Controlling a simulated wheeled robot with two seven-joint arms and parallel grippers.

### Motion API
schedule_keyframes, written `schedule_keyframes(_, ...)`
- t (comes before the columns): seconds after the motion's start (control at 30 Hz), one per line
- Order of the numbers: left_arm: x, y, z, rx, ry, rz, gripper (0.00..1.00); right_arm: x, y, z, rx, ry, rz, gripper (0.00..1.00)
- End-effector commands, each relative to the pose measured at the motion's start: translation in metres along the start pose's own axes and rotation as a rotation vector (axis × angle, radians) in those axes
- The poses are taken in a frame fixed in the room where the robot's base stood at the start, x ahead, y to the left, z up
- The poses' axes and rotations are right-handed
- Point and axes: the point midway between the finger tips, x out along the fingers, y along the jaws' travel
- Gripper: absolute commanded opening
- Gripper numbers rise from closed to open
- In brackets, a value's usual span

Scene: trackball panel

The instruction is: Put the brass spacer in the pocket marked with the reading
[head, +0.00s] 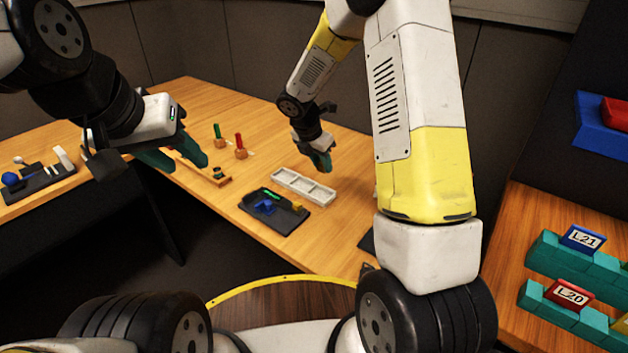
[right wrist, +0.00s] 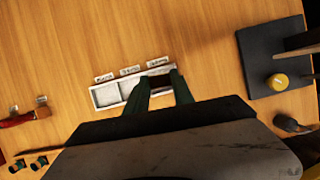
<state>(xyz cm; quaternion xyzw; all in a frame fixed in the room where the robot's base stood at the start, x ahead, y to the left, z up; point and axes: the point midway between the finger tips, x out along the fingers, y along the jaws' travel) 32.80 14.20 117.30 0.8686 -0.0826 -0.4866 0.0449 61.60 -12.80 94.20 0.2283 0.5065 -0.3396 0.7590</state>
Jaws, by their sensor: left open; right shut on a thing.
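The white tray (head: 303,186) lies on the wooden table with three pockets in a row. In the right wrist view the tray (right wrist: 111,95) has a small label beside each pocket, too small to read surely. My right gripper (head: 322,165) is over the tray; in its wrist view the fingers (right wrist: 160,84) cover the right-hand pocket. It is shut on a dark brownish thing, seemingly the brass spacer, mostly hidden between the fingers. The dark trackball panel (head: 285,221) has a green-lit display, its reading too small to make out. My left gripper (head: 181,154) is open and empty, above the table.
Posts with green (head: 218,131) and red (head: 240,141) tops stand behind the tray. A dark board (right wrist: 258,45) with a yellow round piece (right wrist: 279,82) lies to its right in the wrist view. Teal racks with signs L21 (head: 582,239) and L20 (head: 570,293) stand at right.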

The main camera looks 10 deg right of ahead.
Motion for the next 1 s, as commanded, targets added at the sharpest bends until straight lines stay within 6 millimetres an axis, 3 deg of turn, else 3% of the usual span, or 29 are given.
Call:
schedule_keyframes(0.3,0.000,0.000,0.000,0.000,0.000,0.000,0.41,0.044,0.003,-0.021,-0.062,0.001,0.019,0.00)
schedule_keyframes(0.7,0.000,0.000,0.000,0.000,0.000,0.000,0.41,0.088,0.003,-0.038,-0.057,0.001,0.019,0.00)
schedule_keyframes(1.0,0.000,0.000,0.000,0.000,0.000,0.000,0.41,0.092,0.003,-0.039,-0.054,0.000,0.021,0.00)
